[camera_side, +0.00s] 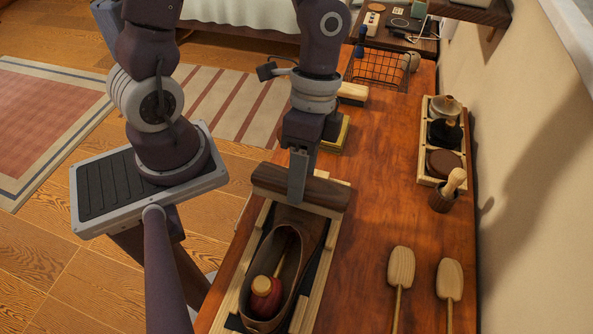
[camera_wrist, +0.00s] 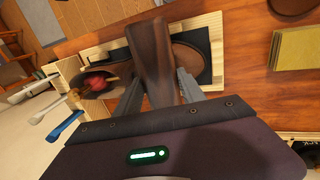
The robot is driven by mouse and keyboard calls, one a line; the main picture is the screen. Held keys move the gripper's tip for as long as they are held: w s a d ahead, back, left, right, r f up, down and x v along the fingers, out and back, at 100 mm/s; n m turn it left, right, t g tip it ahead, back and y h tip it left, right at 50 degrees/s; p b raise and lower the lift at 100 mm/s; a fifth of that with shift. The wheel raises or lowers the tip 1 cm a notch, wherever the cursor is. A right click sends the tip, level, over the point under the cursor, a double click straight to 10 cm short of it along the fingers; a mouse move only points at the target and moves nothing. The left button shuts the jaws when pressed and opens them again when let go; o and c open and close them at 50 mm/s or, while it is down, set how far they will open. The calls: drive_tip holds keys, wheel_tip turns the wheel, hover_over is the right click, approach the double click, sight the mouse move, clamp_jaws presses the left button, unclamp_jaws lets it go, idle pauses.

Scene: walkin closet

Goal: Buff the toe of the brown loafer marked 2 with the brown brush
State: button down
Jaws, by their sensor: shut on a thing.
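My gripper (camera_side: 298,185) is shut on the brown brush (camera_side: 324,191), a long dark-brown block held crosswise over the front of the shoe. In the wrist view the brush (camera_wrist: 153,50) sits between both fingers. The brown loafer (camera_side: 297,265) lies in a pale wooden frame (camera_side: 321,275) with a red-knobbed shoe tree (camera_side: 264,295) inside it. Its toe is mostly hidden by the brush in the side view. In the wrist view part of the toe (camera_wrist: 190,58) shows beside the brush. I cannot tell whether brush and leather touch. No number 2 is legible.
A yellow block (camera_side: 342,136) and a pale wooden block (camera_side: 353,92) stand beyond the frame, before a wire basket (camera_side: 378,70). A tray of tins (camera_side: 424,160) and a cup with a small brush (camera_side: 443,199) line the wall. Two wooden paddles (camera_side: 400,266) lie right; tabletop between is clear.

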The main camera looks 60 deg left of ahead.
sight(344, 192)
drive_tip(key=shift+w+d, duration=2.5)
drive_tip(key=shift+d, duration=0.1)
drive_tip(key=shift+s+a, duration=3.2)
drive_tip(key=shift+a, duration=0.1)
drive_tip(key=shift+w+d, duration=3.15)
drive_tip(key=shift+d, duration=0.1)
drive_tip(key=shift+s+a, duration=3.2)
drive_tip(key=shift+a, duration=0.05)
